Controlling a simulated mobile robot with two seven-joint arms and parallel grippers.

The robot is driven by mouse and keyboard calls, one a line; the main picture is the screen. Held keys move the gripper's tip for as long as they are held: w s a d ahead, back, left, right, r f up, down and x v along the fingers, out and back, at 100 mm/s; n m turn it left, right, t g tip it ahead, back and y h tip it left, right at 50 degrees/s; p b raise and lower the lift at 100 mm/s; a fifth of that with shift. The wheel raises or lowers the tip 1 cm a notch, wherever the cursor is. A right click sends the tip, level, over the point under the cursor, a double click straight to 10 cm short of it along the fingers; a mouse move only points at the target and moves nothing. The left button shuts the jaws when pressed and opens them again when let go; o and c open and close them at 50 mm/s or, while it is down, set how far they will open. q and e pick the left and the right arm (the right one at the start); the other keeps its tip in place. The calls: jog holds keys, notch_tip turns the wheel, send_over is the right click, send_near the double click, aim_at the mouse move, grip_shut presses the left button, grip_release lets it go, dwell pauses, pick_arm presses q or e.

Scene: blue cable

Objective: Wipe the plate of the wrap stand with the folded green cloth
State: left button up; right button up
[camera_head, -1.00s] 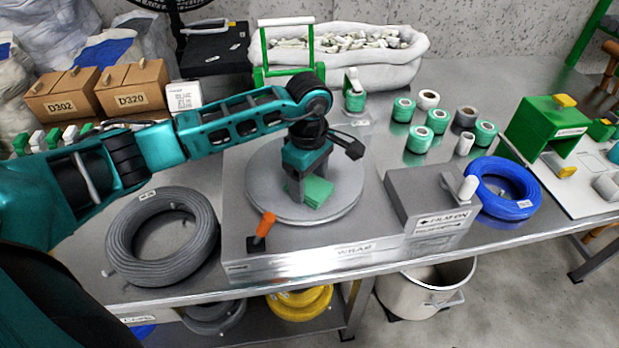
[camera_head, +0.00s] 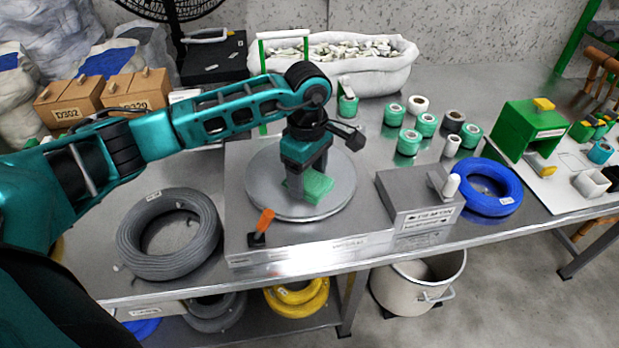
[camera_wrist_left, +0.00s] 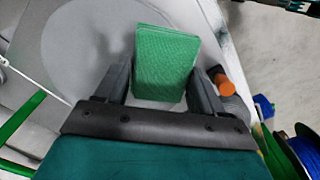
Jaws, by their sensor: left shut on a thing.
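The wrap stand (camera_head: 296,243) is a low metal box with a round grey plate (camera_head: 262,184) on top. My left gripper (camera_head: 307,186) points down over the middle of the plate. It is shut on the folded green cloth (camera_head: 318,183), which is at the plate's surface; whether it presses on the plate I cannot tell. In the left wrist view the green cloth (camera_wrist_left: 165,62) sits between the two dark fingers, and part of the plate (camera_wrist_left: 70,45) shows beyond it. My right gripper is not in view.
An orange-handled lever (camera_head: 263,222) stands at the stand's front left corner. A grey box (camera_head: 412,198) with a white knob is at its right. A grey cable coil (camera_head: 168,234) lies left, a blue coil (camera_head: 488,187) right. Several green rolls (camera_head: 409,142) stand behind.

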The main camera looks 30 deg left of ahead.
pick_arm(q)
jog(key=shift+r+p, duration=0.6)
jog(key=shift+r, duration=0.65)
